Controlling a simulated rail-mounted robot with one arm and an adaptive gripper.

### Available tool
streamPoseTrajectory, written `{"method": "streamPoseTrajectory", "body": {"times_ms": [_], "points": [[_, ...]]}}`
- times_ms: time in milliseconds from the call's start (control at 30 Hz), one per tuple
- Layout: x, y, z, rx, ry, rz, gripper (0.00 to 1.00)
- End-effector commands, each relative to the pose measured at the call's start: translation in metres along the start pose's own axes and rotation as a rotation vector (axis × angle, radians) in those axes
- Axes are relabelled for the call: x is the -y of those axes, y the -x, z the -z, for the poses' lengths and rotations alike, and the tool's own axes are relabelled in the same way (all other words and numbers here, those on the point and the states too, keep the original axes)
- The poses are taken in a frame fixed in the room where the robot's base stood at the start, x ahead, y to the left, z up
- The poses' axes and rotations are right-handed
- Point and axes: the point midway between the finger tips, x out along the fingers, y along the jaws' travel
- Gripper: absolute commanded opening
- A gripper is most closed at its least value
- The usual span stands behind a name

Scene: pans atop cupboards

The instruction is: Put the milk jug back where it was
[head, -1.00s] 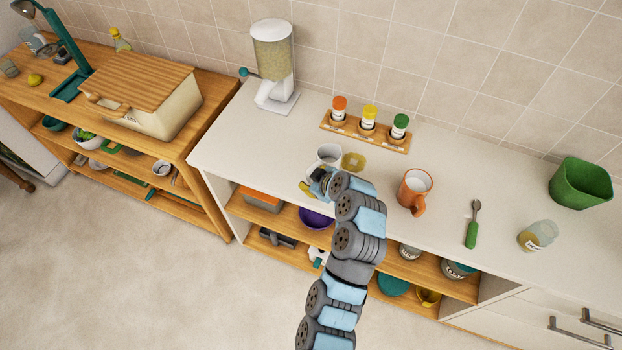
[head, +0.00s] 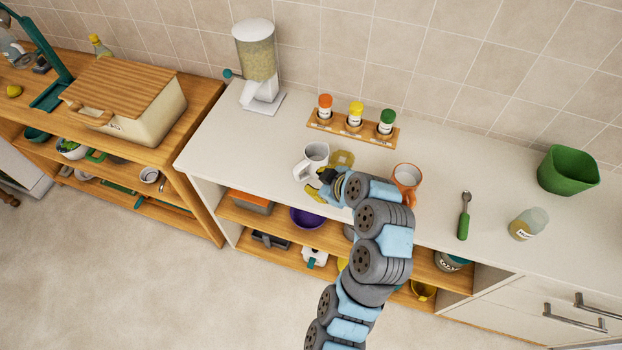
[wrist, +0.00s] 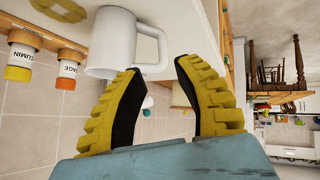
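A white jug or mug (head: 315,155) stands upright on the pale counter (head: 235,150), its handle toward the lower left. I cannot tell what is in it. In the wrist view the white jug (wrist: 108,40) shows with its handle close to my fingertips. My gripper (head: 322,188) is just in front of it. In the wrist view my gripper (wrist: 157,75) has its yellow and black fingers apart, with nothing clamped between them. A yellow coaster-like piece (head: 343,158) lies right of the jug. An orange mug (head: 407,177) with a pale inside stands behind my arm.
A spice rack (head: 350,134) stands behind the jug and a cereal dispenser (head: 257,65) at back left. A green-handled spoon (head: 464,216), a jar (head: 528,224) and a green bin (head: 568,170) are to the right. The counter left of the jug is clear.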

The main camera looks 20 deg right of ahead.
Motion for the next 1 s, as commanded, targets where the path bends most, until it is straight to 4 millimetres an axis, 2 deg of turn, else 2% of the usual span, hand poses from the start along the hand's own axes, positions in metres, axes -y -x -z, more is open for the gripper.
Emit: {"method": "streamPoseTrajectory", "body": {"times_ms": [33, 133, 433, 633, 800, 1000], "points": [[-0.001, 0.008, 0.003, 0.001, 0.000, 0.000, 0.33], [0.000, 0.014, 0.002, 0.003, -0.001, 0.002, 0.33], [0.001, 0.015, 0.001, -0.001, -0.003, -0.001, 0.33], [-0.010, -0.002, 0.009, -0.046, -0.064, -0.088, 0.33], [-0.027, -0.022, 0.019, -0.123, -0.154, -0.235, 0.33], [-0.044, -0.034, 0.031, -0.234, -0.243, -0.410, 0.33]]}}
